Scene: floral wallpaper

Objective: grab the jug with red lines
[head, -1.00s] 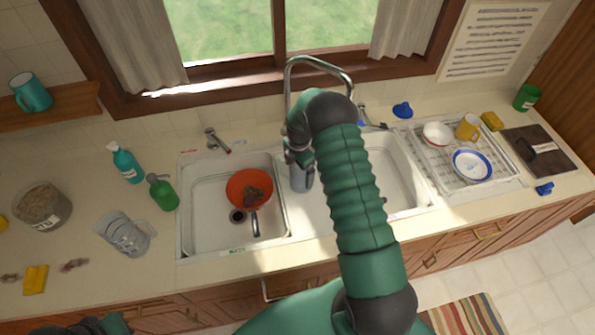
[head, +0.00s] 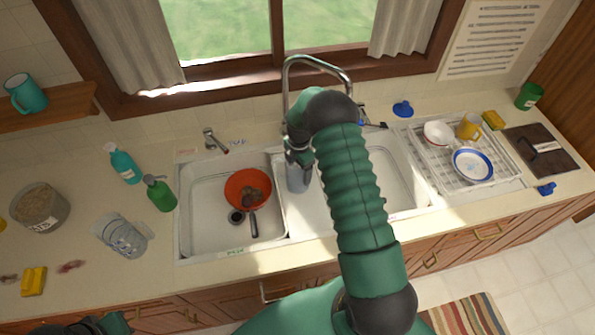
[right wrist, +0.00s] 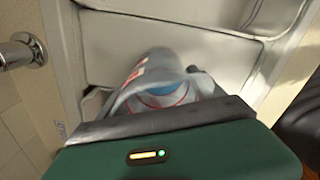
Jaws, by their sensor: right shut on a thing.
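A clear jug with red lines (right wrist: 165,92) shows in the right wrist view, right in front of my right gripper (right wrist: 180,118). My right gripper (head: 299,158) is shut on this jug. In the head view the jug (head: 298,180) hangs below the gripper, over the sink divider near the faucet, partly hidden by my arm. Another clear jug (head: 122,236) with dark markings stands on the left counter. My left gripper (head: 95,326) is only partly in view at the bottom left, and its fingers cannot be made out.
The faucet (head: 318,62) arches behind my right gripper. Soap bottles (head: 160,194), a canister (head: 40,207) and a yellow sponge (head: 33,281) stand on the left counter. A dish rack (head: 455,175) with dishes is at the right.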

